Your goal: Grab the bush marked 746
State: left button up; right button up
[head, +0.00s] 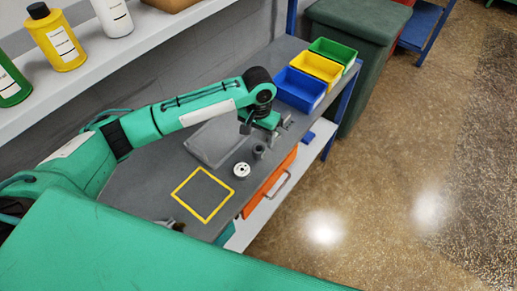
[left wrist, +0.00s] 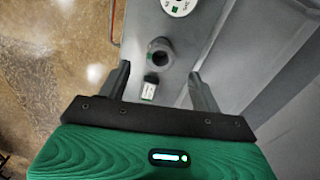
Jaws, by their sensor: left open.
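A dark grey ring-shaped bush (left wrist: 160,52) stands on the bench in the left wrist view, just beyond my open fingertips. It shows as a small dark cylinder (head: 259,151) in the head view. A small dark piece with a white and green label (left wrist: 149,88) sits between the fingers, nearer the palm; I cannot read its marking. My left gripper (left wrist: 160,82) is open and empty, pointing down over the bench. In the head view the left gripper (head: 279,132) is over the bench's right part, partly hidden by its own wrist. My right gripper is not in view.
A grey tray (head: 214,144) and a yellow square outline (head: 203,194) are on the bench. Blue (head: 300,89), yellow (head: 317,67) and green (head: 334,50) bins stand at the far end. A shelf with bottles overhangs the left.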

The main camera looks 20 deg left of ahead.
aim_at(259, 148)
pick_arm(q)
notch_tip(259, 148, down, 2)
jog(key=shift+f, duration=0.25)
jog(key=shift+f+p, duration=0.3)
jog(key=shift+p, duration=0.1)
notch_tip(259, 148, down, 4)
jog(key=shift+w+r+p, duration=0.1)
jog(key=shift+r+p, duration=0.05)
jog(key=shift+p, duration=0.5)
jog(key=shift+f, duration=0.45)
jog(key=c, duration=1.3)
jog(key=shift+o, duration=0.2)
jog(key=shift+r, duration=0.15)
